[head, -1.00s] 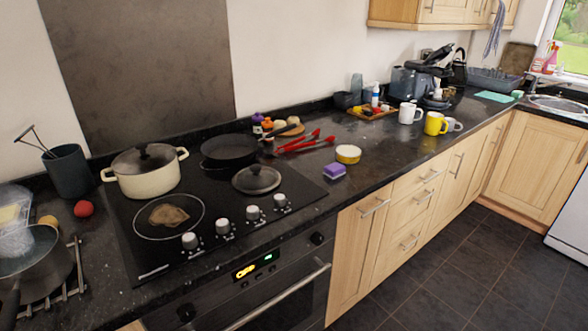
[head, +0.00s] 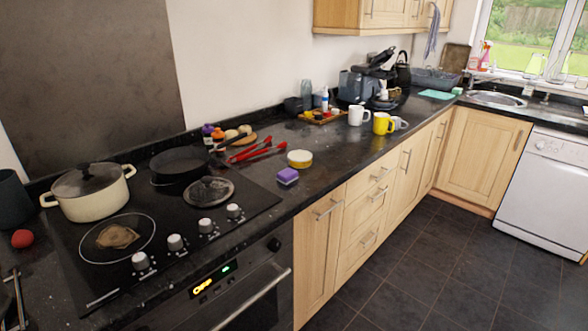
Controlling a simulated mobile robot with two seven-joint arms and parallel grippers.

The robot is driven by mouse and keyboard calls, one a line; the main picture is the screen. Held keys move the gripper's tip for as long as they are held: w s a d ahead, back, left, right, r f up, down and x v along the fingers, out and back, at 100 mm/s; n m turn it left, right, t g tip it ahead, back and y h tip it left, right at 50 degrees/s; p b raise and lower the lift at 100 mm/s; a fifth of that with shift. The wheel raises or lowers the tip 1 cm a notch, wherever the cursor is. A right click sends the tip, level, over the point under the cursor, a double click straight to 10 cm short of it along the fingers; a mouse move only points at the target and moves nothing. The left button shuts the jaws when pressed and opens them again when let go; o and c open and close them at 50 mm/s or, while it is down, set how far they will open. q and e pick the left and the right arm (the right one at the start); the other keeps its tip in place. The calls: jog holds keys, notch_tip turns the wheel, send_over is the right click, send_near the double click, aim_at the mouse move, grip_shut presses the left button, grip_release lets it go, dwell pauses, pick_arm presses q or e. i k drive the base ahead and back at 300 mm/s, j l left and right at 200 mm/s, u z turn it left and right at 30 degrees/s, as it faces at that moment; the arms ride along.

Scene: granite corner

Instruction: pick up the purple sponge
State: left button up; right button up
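The purple sponge (head: 288,176) lies on the black granite counter, near the front edge, just right of the hob. It has a purple upper part and a paler lower part, and nothing covers it. A yellow and white round tin (head: 300,159) stands just behind it. Neither of my grippers is in the head view.
Red tongs (head: 257,153) lie behind and left of the sponge. A black lid (head: 208,191), a frying pan (head: 179,165) and a cream pot (head: 88,191) are on the hob. White (head: 358,115) and yellow (head: 383,123) mugs stand farther right. The floor (head: 400,260) before the cabinets is clear.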

aim_at(285, 175)
jog(key=i+l, duration=0.35)
jog(key=i+l+u, duration=0.15)
jog(key=i+l, duration=0.2)
jog(key=l, duration=0.15)
